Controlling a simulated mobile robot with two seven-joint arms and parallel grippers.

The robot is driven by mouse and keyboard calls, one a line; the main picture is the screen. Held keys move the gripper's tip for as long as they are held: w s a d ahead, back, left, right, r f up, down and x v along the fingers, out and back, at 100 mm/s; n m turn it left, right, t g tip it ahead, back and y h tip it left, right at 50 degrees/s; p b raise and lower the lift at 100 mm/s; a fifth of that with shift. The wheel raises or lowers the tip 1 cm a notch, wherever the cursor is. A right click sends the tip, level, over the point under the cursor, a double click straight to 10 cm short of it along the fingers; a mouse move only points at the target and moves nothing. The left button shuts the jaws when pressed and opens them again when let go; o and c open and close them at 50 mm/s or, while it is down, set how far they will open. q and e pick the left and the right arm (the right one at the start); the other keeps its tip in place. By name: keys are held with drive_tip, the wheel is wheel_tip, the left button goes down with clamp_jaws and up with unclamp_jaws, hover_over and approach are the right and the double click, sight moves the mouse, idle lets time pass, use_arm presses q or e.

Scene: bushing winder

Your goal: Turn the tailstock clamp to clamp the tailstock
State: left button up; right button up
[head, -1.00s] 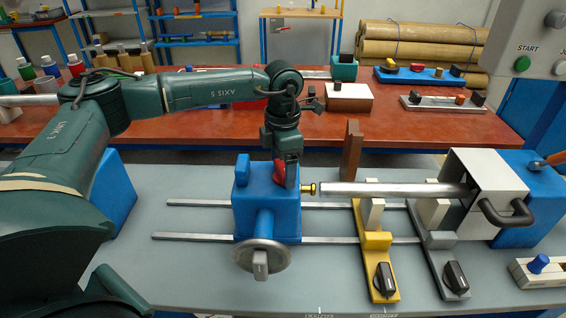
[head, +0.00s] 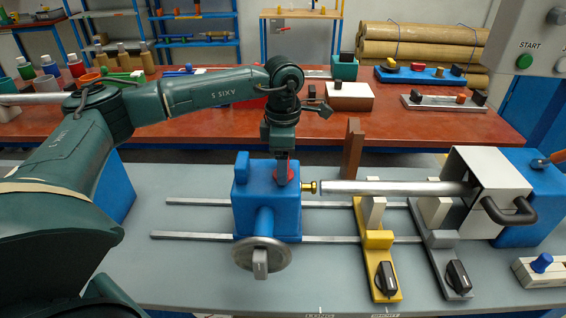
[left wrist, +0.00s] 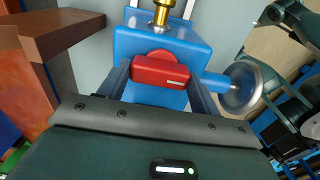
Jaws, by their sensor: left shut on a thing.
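The tailstock is a blue block (head: 252,205) on two rails, with a handwheel (head: 262,256) at its front and a brass tip (head: 308,188) on its right. The tailstock clamp is a red lever (left wrist: 161,70) on top of the block. My left gripper (head: 283,178) points straight down over the block and is shut on the red clamp. In the left wrist view its two fingers (left wrist: 160,82) stand on either side of the lever. In the head view the fingers hide most of the lever. My right gripper is not in view.
A metal shaft (head: 395,188) runs from the brass tip to the white headstock housing (head: 486,170). A brown upright post (head: 352,150) stands behind the shaft. Yellow (head: 378,240) and grey (head: 440,240) supports with black knobs stand to the right. The bench front left is clear.

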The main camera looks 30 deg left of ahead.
use_arm(q)
drive_tip(key=o, duration=1)
wheel_tip(320, 180, up, 13)
drive_tip(key=shift+r+b, duration=0.15)
drive_tip(key=shift+b, duration=0.2)
idle(0.3)
